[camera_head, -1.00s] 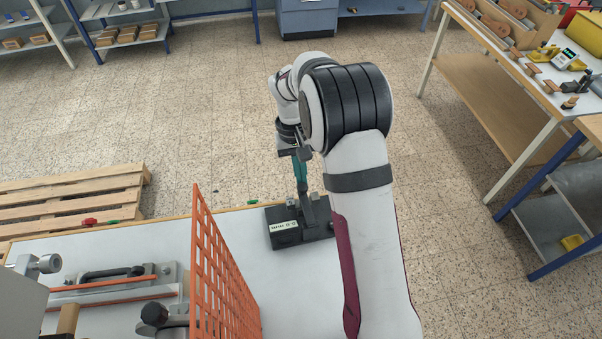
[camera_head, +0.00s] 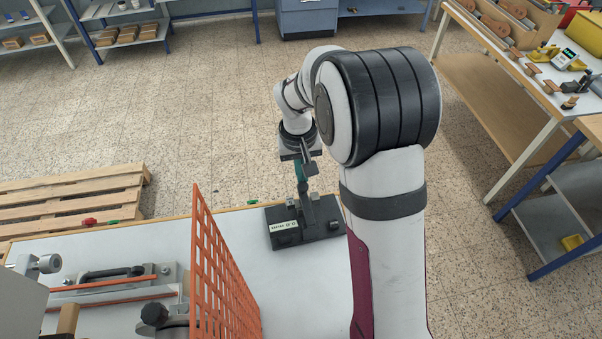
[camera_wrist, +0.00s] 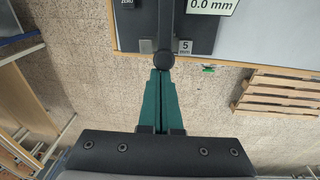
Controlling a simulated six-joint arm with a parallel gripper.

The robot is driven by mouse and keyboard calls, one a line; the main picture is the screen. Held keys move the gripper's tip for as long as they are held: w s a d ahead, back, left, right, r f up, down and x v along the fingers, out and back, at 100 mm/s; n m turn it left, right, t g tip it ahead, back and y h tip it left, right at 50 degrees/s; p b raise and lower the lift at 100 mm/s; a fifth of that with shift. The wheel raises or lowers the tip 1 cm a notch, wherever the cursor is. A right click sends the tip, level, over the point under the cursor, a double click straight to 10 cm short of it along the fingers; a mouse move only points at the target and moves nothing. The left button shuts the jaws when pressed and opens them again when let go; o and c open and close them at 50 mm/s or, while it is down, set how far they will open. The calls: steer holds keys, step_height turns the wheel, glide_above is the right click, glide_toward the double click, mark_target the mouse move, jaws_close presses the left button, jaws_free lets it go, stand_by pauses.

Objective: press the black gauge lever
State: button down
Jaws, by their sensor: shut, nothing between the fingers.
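The black gauge lever ends in a round knob (camera_wrist: 163,60) at the upper middle of the wrist view. Its arm runs up over the dark gauge base (camera_wrist: 132,35). In the head view the gauge (camera_head: 286,236) sits near the far edge of the white table. My gripper (camera_wrist: 161,72) is shut, with its two teal fingers together and nothing between them. The fingertips are right at the knob and overlap its near edge in view; I cannot tell whether they touch it. In the head view my gripper (camera_head: 301,180) is above the back of the gauge.
The gauge display (camera_wrist: 212,5) reads 0.0 mm in the wrist view. An orange mesh fence (camera_head: 222,275) stands left of the gauge. A wooden pallet (camera_head: 75,198) lies on the floor beyond the table.

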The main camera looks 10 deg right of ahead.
mark_target(310, 206)
steer(key=shift+s+r+t, duration=0.25)
steer(key=shift+s+t, duration=0.05)
steer(key=shift+s+r, duration=0.15)
steer(key=shift+r, duration=0.15)
steer(key=s+r, duration=0.1)
steer(key=s, duration=0.1)
steer(key=s+r, duration=0.1)
steer(key=s, duration=0.2)
steer(key=s+r, duration=0.1)
steer(key=s, duration=0.1)
steer(key=shift+s+d+r, duration=0.25)
steer(key=shift+s+r, duration=0.05)
steer(key=shift+s, duration=0.35)
stand_by(0.5)
steer(key=w, duration=0.3)
steer(key=shift+w+d, duration=0.1)
steer(key=shift+w, duration=0.25)
steer(key=s+r, duration=0.5)
steer(key=r, duration=0.3)
steer(key=shift+s, duration=0.3)
